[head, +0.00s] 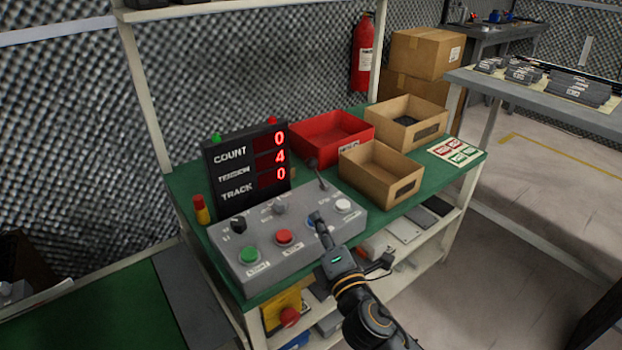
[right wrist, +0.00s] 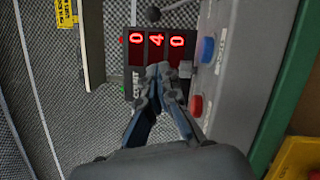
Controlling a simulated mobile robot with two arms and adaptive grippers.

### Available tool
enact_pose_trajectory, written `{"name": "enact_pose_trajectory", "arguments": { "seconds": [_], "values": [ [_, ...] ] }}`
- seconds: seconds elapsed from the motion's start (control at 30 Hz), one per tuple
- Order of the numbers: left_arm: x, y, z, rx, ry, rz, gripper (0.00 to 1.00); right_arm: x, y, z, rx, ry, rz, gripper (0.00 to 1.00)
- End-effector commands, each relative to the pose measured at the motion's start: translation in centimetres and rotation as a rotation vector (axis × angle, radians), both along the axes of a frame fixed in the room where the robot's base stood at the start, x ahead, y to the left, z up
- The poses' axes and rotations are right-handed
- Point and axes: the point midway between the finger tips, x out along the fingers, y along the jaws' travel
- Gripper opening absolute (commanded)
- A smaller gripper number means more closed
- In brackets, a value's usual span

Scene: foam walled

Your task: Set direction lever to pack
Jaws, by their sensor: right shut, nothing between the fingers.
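The grey control box (head: 325,222) stands on the green bench. A short dark lever (head: 321,181) sticks up at its back right, leaning toward the display. Its round dark knob (right wrist: 153,14) shows at the top of the right wrist view. I cannot read its position labels. My right gripper (head: 320,226) is shut and empty, over the front of the box by the blue button (head: 312,217). In the right wrist view its closed fingertips (right wrist: 160,70) appear in front of the display, apart from the lever. My left gripper is not in view.
Green (head: 248,255), red (head: 284,237) and white (head: 343,205) buttons and two knobs share the box. The display (head: 230,172) reads 0, 4, 0 behind it. A red bin (head: 320,128) and cardboard bins (head: 390,182) stand behind and right.

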Motion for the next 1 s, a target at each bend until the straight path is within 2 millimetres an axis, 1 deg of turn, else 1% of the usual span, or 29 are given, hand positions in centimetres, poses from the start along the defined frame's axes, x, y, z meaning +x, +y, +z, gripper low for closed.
{"name": "enact_pose_trajectory", "arguments": {
  "seconds": [0.13,0.2,0.5,0.53,0.6,0.8,1.0],
  "values": [
    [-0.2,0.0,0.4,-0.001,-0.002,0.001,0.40,1.8,0.7,0.3,0.003,-0.001,0.000,0.00],
    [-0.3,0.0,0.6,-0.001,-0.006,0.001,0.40,3.1,1.1,0.4,0.001,-0.003,0.000,0.00],
    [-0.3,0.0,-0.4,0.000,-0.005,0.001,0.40,9.1,3.2,1.0,0.004,-0.001,0.000,0.00],
    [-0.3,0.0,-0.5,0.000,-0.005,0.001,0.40,9.6,3.1,1.1,0.002,-0.002,-0.001,0.00],
    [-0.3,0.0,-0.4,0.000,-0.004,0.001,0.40,10.6,2.4,1.6,0.000,-0.002,-0.002,0.00],
    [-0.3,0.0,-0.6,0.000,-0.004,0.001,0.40,12.2,1.6,2.1,0.001,0.001,0.000,0.00],
    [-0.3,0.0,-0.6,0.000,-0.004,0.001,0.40,12.5,1.4,2.3,0.002,0.001,0.000,0.00]
  ]
}}
